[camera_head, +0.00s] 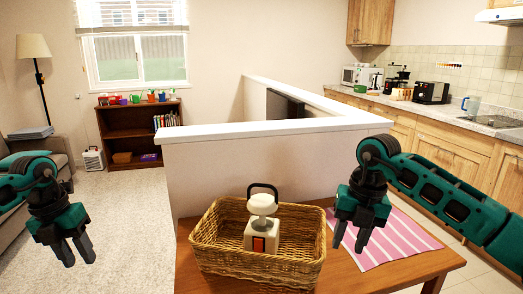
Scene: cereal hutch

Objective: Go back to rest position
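My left gripper (80,252) hangs in the air at the left, over the carpet and apart from the table. Its fingers point down with a gap between them, and nothing is between them. My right gripper (348,238) hangs beside the right rim of the wicker basket, over the table. Its fingers are spread apart and look empty. I cannot tell whether it touches the basket rim.
A wooden table (407,272) holds a wicker basket (215,262) with a white-and-red device (262,232) in it, and a pink striped mat (385,243). A white half wall (215,170) stands behind. Kitchen counters (430,140) line the right. Carpet lies open at left.

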